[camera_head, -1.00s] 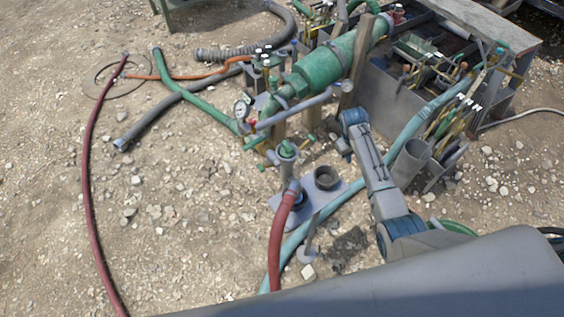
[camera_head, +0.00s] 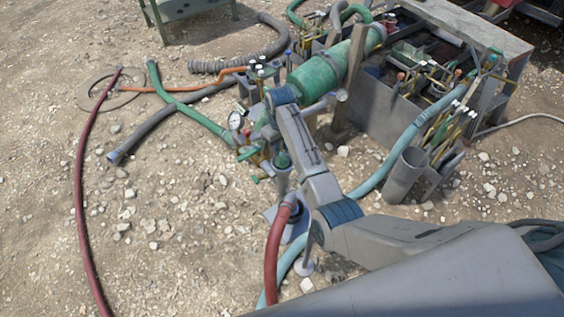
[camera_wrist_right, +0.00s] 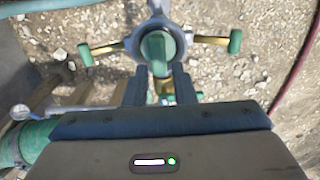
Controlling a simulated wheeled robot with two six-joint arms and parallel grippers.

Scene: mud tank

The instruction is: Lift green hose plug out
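The green hose plug (camera_wrist_right: 157,52) sits in a grey ring fitting in the right wrist view, with a yellow-brown handle out to each side. In the head view the green plug (camera_head: 282,160) shows at the top of a grey upright pipe, just beyond my right arm. My right gripper (camera_wrist_right: 159,71) is open. Its two dark fingers stand apart, one on each side of the plug's near end. I cannot tell whether they touch it. In the head view my right arm hides most of that gripper. My left gripper is not in view.
A red hose (camera_head: 274,250) bends down beside the pipe. A pressure gauge (camera_head: 236,121) and the large green cylinder (camera_head: 318,74) stand close by. A grey metal tank (camera_head: 372,112) with tools is at the right.

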